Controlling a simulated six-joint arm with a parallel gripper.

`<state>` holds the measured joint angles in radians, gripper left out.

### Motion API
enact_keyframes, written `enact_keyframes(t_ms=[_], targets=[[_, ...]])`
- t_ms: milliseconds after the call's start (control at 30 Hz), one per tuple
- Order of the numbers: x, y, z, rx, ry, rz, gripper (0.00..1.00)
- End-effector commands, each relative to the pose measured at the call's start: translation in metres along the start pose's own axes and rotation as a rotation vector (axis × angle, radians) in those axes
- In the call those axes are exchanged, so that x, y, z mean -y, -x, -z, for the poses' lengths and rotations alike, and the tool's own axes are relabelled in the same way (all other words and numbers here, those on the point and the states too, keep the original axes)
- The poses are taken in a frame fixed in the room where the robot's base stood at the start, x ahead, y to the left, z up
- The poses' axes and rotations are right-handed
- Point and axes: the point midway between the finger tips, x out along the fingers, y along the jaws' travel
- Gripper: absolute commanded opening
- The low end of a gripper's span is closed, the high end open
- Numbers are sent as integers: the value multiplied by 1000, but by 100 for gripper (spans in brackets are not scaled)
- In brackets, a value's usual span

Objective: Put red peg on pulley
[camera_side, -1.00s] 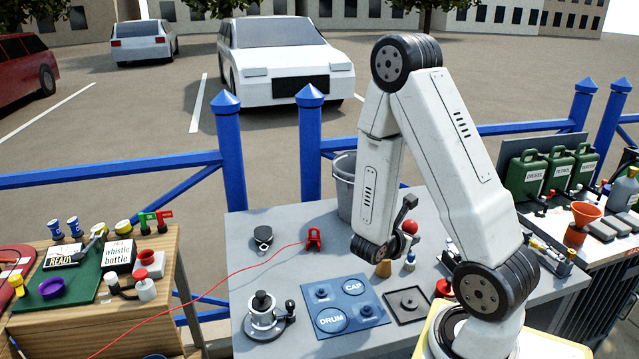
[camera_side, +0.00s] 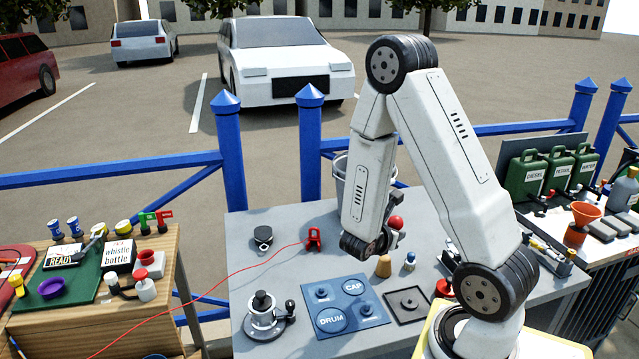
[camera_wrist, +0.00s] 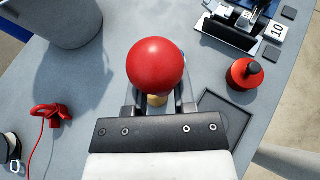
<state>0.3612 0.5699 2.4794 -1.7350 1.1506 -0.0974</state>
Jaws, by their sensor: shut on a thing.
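My gripper (camera_wrist: 157,100) is shut on the red peg, whose round red top (camera_wrist: 156,66) fills the middle of the wrist view. In the side view the peg's red top (camera_side: 396,222) shows beside my gripper (camera_side: 388,238), above the grey table. The peg's lower part is mostly hidden by the top and fingers. The pulley (camera_side: 263,238), a small dark block with a metal shackle, appears to lie on the table at the back left, well apart from my gripper. It also shows in the wrist view (camera_wrist: 9,146), cut by the left edge.
A red fitting (camera_side: 314,239) with a thin red line lies between the pulley and my gripper. A grey bucket (camera_side: 341,185) stands behind.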

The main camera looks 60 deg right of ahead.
Motion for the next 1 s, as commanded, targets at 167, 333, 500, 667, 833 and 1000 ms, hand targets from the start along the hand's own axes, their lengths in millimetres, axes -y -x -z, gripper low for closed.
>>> enact_keyframes(t_ms=[167, 333, 500, 667, 833, 1000], targets=[[-54, 12, 4, -9, 40, -107, 0], [-114, 34, 7, -13, 93, -232, 0], [-170, 63, 9, -8, 147, -355, 0], [-208, 88, 10, 0, 186, -444, 0], [-229, 104, 10, 7, 209, -495, 0], [-235, 109, 10, 10, 218, -510, 0]])
